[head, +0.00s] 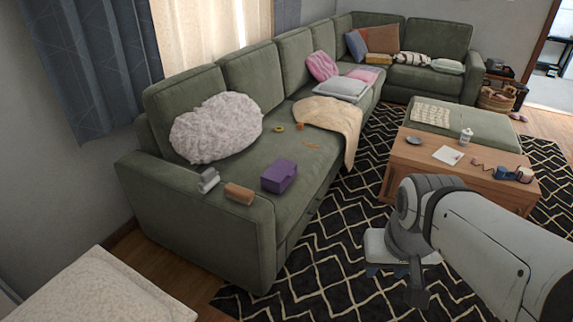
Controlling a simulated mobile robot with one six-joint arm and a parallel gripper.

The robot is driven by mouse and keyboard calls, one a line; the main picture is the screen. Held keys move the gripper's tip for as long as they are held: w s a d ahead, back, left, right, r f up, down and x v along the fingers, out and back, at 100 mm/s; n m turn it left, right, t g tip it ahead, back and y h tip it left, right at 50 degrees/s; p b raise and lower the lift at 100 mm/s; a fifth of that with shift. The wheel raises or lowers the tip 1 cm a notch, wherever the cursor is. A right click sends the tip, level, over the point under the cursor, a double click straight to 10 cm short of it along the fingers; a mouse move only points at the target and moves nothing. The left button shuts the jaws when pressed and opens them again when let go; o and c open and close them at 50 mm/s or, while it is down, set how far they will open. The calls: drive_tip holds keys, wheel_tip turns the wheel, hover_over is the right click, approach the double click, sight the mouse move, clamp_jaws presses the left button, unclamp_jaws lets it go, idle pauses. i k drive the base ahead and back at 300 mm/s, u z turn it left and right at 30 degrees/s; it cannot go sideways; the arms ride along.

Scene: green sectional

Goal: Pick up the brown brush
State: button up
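The brown brush (239,193) looks like a small brown block. It lies at the near left end of the green sofa, by the armrest, between a grey-white roller-like object (208,180) and a purple box (279,176). My gripper (417,290) seems to be the dark end of my arm, hanging low over the patterned rug at the right. It is well apart from the brush. Its fingers are not clear, so I cannot tell whether it is open or shut.
A fluffy cushion (216,128) rests on the sofa behind the brush. A beige blanket (333,122) drapes over the seat edge. A wooden coffee table (405,172) stands beyond my arm.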

sight(245, 196)
drive_tip(key=u, duration=0.1)
drive_tip(key=i, duration=0.65)
drive_tip(key=u, duration=0.7)
drive_tip(key=i, duration=1.1)
drive_tip(key=u, duration=0.6)
drive_tip(key=k, duration=0.9)
drive_tip(key=u, duration=0.2)
drive_tip(key=i, duration=0.9)
drive_tip(key=z, duration=0.1)
